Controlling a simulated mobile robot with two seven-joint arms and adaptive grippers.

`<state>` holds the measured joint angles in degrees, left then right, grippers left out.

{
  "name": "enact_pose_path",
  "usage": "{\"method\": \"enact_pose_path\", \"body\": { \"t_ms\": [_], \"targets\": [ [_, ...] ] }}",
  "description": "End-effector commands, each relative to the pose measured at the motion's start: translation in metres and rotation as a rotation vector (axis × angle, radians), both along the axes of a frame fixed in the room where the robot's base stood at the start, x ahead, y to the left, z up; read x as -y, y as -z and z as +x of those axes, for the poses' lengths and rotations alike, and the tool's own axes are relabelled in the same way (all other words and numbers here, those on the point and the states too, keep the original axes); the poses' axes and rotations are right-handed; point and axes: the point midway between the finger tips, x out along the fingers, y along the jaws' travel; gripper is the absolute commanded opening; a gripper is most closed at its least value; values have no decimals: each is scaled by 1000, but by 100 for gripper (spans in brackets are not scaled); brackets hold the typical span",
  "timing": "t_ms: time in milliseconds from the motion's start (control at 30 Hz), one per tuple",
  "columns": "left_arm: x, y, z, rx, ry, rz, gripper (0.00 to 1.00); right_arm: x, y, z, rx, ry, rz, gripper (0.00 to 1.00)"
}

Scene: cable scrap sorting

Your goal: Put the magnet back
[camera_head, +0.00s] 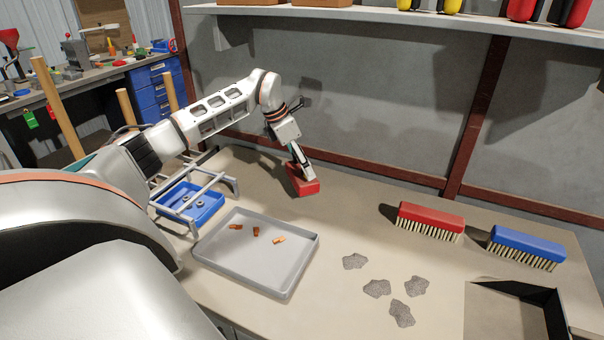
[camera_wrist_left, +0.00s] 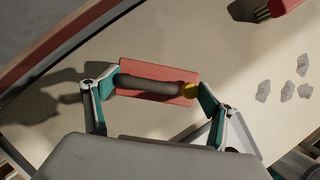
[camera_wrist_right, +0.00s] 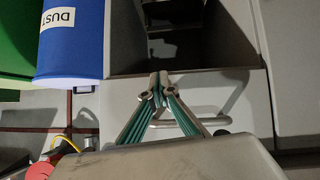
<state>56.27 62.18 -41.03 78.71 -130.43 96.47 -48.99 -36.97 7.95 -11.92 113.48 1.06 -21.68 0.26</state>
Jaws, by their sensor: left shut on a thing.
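The magnet is a red block (camera_head: 303,183) with a dark handle, at the back of the table beyond the grey tray. In the left wrist view the red block (camera_wrist_left: 150,70) shows its dark grey bar handle with a yellow end. My left gripper (camera_head: 297,160) is shut on the magnet, and its fingers stand at the two ends of it in the left wrist view (camera_wrist_left: 152,92). I cannot tell whether the block touches the table. My right gripper (camera_wrist_right: 158,78) is shut and empty, in front of a grey cabinet front with a bar handle.
A grey tray (camera_head: 222,267) holds copper pieces (camera_head: 255,232). A blue bin (camera_head: 207,213) with dark rings sits in a metal rack. Several grey flakes (camera_head: 377,288) lie loose. A red brush (camera_head: 430,216) and a blue brush (camera_head: 525,243) stand at the back. A dark-walled opening (camera_head: 525,289) is at the right.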

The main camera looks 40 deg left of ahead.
Motion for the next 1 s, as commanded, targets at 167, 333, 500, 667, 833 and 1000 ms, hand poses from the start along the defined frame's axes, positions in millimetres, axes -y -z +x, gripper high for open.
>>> {"method": "enact_pose_path", "body": {
  "t_ms": [167, 333, 500, 667, 833, 1000],
  "targets": [
    [0, 20, 0, 1, 0, 0, 28, 1, 0, 2, 4, 1, -2, 0],
    [-1, 33, 1, 4, -1, 0, 28, 1, 0, 3, 6, 1, -3, 0],
    [0, 32, 1, 4, -1, 0, 28, 1, -2, 4, 10, 1, -3, 0],
    [0, 35, 1, 4, -1, 0, 28, 2, -1, 4, 10, -1, -4, 0],
    [0, 37, 0, -1, 0, 0, 100, 2, -1, 4, 10, -1, -4, 0],
    [0, 36, 0, -1, 0, 0, 100, 1, -1, 4, 10, -1, -4, 0]
  ]
}}
